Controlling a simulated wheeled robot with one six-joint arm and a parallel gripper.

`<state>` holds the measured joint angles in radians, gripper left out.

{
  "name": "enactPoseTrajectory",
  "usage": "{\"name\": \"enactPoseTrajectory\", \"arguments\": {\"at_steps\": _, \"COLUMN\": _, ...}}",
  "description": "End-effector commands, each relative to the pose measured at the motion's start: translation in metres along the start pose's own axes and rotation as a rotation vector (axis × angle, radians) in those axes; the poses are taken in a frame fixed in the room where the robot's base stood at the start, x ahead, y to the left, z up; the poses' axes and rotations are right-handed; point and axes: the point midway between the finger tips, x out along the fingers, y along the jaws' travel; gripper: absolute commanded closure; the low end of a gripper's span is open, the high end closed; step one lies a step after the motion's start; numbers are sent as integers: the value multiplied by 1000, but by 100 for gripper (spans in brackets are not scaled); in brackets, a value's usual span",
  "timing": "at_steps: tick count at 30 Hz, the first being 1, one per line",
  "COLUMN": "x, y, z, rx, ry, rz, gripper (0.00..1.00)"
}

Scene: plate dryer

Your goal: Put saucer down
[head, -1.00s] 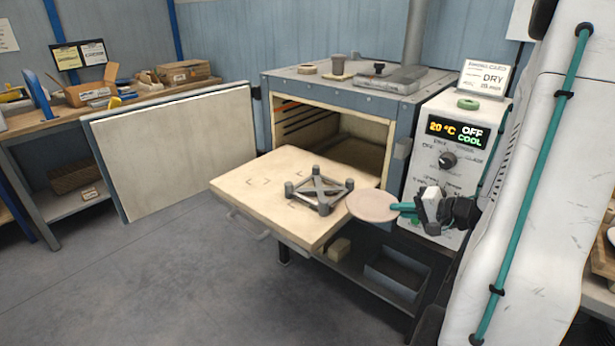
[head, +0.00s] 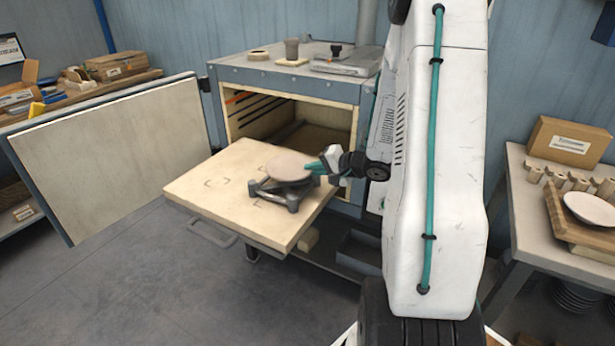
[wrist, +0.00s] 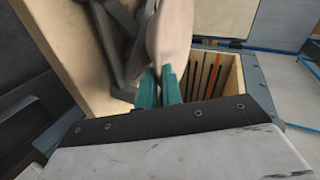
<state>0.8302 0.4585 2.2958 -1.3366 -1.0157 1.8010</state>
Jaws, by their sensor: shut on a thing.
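The saucer (head: 288,165) is a flat, pale brownish-pink disc. In the head view it is over the dark grey stand (head: 283,192) on the pulled-out shelf (head: 215,190). I cannot tell whether it touches the stand. My gripper (head: 318,167), with teal fingers, is shut on the saucer's right edge. In the wrist view the teal fingers (wrist: 158,88) grip the saucer (wrist: 170,35), with the stand (wrist: 122,45) beside it in the picture. Most of the stand's top is hidden under the saucer.
The dryer (head: 290,80) stands open behind the shelf, its door (head: 115,150) swung out left. The shelf's left part is bare. At right, a table holds a wooden tray (head: 570,225) with a white dish (head: 592,208) and a cardboard box (head: 568,140).

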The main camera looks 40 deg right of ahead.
Motion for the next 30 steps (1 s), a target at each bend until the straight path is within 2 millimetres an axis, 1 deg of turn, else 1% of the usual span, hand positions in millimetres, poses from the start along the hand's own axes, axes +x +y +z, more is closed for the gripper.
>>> {"name": "enactPoseTrajectory", "arguments": {"at_steps": 1, "x": 6, "y": -2, "z": -1, "rx": -1, "ry": -2, "rz": -1, "gripper": 100}}
{"name": "enactPoseTrajectory", "arguments": {"at_steps": 7, "x": 18, "y": -6, "z": -4, "rx": -2, "ry": -2, "rz": 0, "gripper": 100}}
{"name": "enactPoseTrajectory", "arguments": {"at_steps": 9, "x": 26, "y": -8, "z": -6, "rx": -2, "ry": -2, "rz": -1, "gripper": 100}}
{"name": "enactPoseTrajectory", "arguments": {"at_steps": 12, "x": 32, "y": 11, "z": -2, "rx": 4, "ry": -3, "rz": 2, "gripper": 100}}
{"name": "enactPoseTrajectory", "arguments": {"at_steps": 15, "x": 37, "y": 23, "z": 0, "rx": 3, "ry": -2, "rz": 0, "gripper": 100}}
{"name": "enactPoseTrajectory", "arguments": {"at_steps": 26, "x": 39, "y": 27, "z": 0, "rx": 0, "ry": -1, "rz": 0, "gripper": 100}}
{"name": "enactPoseTrajectory", "arguments": {"at_steps": 27, "x": 39, "y": 27, "z": 0, "rx": -1, "ry": -1, "rz": 0, "gripper": 84}}
{"name": "enactPoseTrajectory", "arguments": {"at_steps": 30, "x": 39, "y": 26, "z": 0, "rx": -1, "ry": -1, "rz": 0, "gripper": 83}}
